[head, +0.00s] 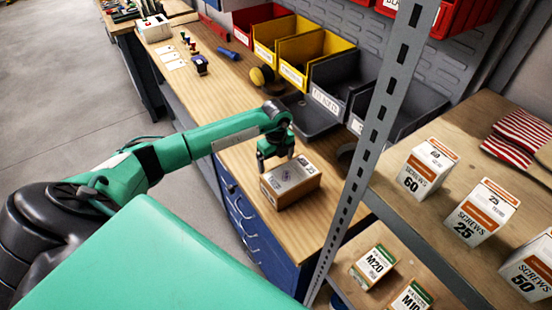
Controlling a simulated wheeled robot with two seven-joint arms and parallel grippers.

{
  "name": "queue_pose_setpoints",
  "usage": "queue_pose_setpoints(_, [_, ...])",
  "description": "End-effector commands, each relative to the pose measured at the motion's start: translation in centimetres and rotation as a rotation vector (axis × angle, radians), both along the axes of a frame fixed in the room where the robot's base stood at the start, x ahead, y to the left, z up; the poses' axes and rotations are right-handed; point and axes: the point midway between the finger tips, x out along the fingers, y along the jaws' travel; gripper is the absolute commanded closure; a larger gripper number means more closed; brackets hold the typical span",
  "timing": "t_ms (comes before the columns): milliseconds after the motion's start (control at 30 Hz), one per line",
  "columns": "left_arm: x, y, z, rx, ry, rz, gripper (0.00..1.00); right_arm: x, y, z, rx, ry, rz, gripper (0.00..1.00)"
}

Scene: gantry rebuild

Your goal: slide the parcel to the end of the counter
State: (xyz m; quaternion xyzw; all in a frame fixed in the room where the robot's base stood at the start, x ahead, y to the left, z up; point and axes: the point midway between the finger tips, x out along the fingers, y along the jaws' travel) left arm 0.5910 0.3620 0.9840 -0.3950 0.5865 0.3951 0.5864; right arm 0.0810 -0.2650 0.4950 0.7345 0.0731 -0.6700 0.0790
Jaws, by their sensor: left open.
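The gripper is open. I cannot tell whether its fingers touch the parcel. My right gripper is not in view.
A grey slotted post (375,130) rises right of the parcel. Bins, yellow (306,52) and grey (340,78), line the counter's back. A black tray (312,117) lies behind the gripper. Screw boxes (427,170) stand on the right shelf. Stamps and tags (174,60) lie further along the counter.

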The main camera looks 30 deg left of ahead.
Motion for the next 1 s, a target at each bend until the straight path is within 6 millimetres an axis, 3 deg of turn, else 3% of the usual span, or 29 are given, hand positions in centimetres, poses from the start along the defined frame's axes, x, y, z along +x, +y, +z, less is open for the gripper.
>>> queue_pose_setpoints(167, [0.0,0.0,-1.6,0.000,0.000,0.000,0.09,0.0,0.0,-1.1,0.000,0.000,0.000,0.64])
queue_pose_setpoints(1000, [-2.3,-5.7,-1.1,-0.001,0.002,-0.002,0.09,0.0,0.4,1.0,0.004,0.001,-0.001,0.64])
